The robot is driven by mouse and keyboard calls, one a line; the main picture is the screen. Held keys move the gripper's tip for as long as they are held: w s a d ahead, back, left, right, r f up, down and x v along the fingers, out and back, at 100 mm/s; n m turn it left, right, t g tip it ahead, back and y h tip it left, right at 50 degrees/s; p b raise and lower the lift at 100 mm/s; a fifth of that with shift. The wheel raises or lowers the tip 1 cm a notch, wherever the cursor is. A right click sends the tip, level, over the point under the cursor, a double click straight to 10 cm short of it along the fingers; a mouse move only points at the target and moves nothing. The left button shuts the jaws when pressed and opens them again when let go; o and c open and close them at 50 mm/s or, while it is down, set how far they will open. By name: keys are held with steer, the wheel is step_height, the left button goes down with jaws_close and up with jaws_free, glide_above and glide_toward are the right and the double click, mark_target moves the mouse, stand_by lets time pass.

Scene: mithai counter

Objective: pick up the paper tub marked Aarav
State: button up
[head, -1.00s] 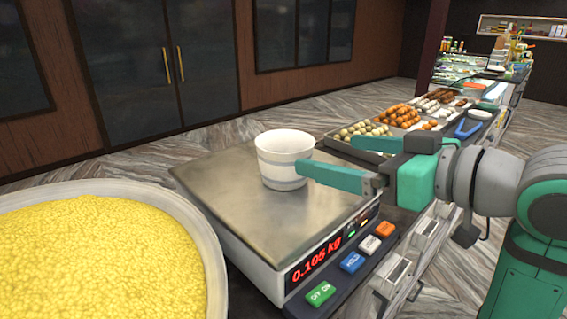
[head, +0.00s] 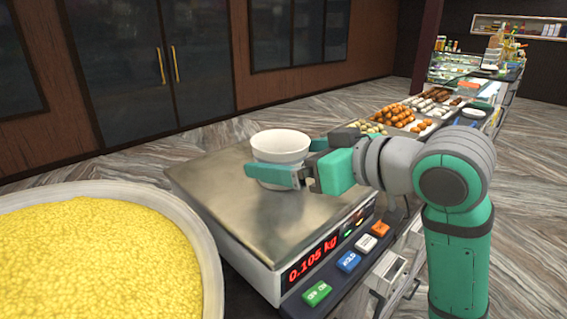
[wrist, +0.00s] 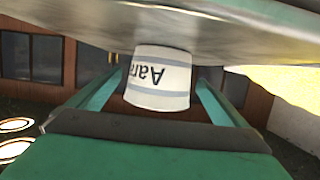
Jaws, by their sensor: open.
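The white paper tub (head: 280,148) with grey bands stands upright on the steel plate of the weighing scale (head: 225,190). In the wrist view the tub (wrist: 158,78) appears upside down, with "Aara" readable on its side and the rest of the name cut off. My gripper (head: 296,162) is open, with its green fingers on either side of the tub. One finger crosses the tub's near side in the head view; the other is largely behind it. I cannot tell whether either finger touches it.
The scale display (head: 312,258) reads 0.105 kg, with coloured buttons beside it. A large pan of yellow sweets (head: 95,255) stands at the left. Trays of sweets (head: 395,115) line the counter behind my arm. The scale's plate is otherwise clear.

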steer(key=shift+x, duration=1.2)
steer(key=c, duration=1.2)
